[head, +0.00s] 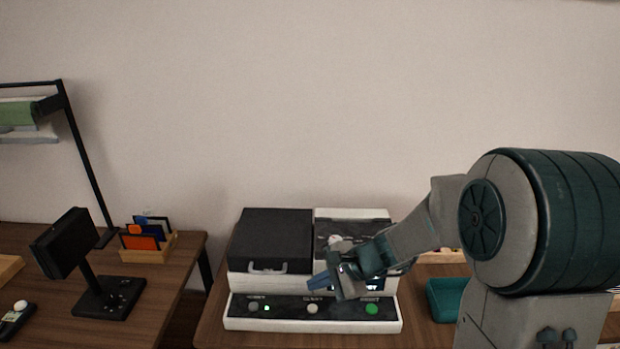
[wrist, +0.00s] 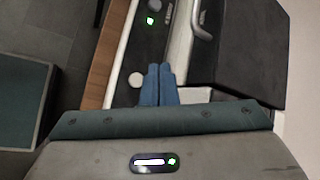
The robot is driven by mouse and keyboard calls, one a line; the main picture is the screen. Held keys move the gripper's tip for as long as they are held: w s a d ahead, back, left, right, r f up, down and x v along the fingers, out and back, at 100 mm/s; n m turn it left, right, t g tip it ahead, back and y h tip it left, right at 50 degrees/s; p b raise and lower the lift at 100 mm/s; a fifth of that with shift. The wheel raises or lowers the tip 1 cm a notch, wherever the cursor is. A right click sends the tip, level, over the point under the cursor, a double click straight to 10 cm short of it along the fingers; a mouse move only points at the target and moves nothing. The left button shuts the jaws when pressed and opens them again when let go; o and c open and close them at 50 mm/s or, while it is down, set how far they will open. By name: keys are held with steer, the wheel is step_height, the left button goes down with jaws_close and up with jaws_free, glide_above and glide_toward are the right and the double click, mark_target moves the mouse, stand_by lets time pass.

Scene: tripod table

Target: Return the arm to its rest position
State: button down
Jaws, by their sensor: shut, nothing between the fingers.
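My gripper (head: 318,283) is in front of the white-and-black machine, above its front button panel (head: 338,309) in the head view. Its blue fingers (wrist: 160,84) are together in the wrist view, with nothing between them. My arm reaches in from the right of the head view. In the wrist view the fingertips lie over the panel, beside a pale round button (wrist: 135,80). I cannot tell whether they touch it.
The machine has a shut black lid (head: 272,238) with a grey handle. A green button (head: 371,309) sits at the panel's right. A teal tray (head: 447,299) lies right of the machine. A left table holds a black stand (head: 107,297) and a card holder (head: 148,250).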

steer(key=s+d+r+n+h+p, duration=0.1)
steer(key=s+d+r+n+h, duration=0.3)
steer(key=s, duration=0.5)
steer(key=s+d+r+n+h+p, duration=0.1)
steer(key=s+d+r+n+h, duration=0.3)
steer(key=s+d+n, duration=0.4)
steer(key=shift+s+d+r+n, duration=0.3)
steer(key=shift+s+d+r, duration=0.15)
steer(key=shift+s+r, duration=0.1)
stand_by(2.7)
